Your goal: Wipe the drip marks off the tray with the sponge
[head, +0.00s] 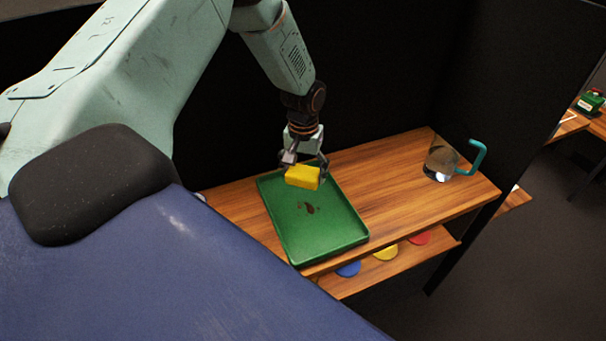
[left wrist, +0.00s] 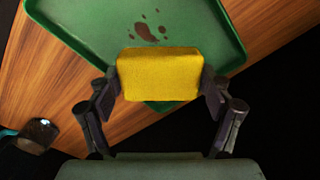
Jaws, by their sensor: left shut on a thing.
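The green tray (head: 318,236) lies on the wooden table, and it also shows in the left wrist view (left wrist: 80,20). Dark brown drip marks (head: 308,208) are on the tray floor near its middle; in the left wrist view they show as several spots (left wrist: 146,32) just beyond the sponge. My left gripper (head: 305,172) is shut on the yellow sponge (head: 302,178), over the far end of the tray. The sponge (left wrist: 158,75) sits between both fingers in the left wrist view. I cannot tell whether it touches the tray. My right gripper is not in view.
A clear jug (head: 441,161) with a teal handle stands at the right end of the table (head: 390,170). Blue, yellow and red discs (head: 386,253) lie on a lower shelf. Dark panels (head: 400,70) stand behind and beside the table. Bare wood lies between tray and jug.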

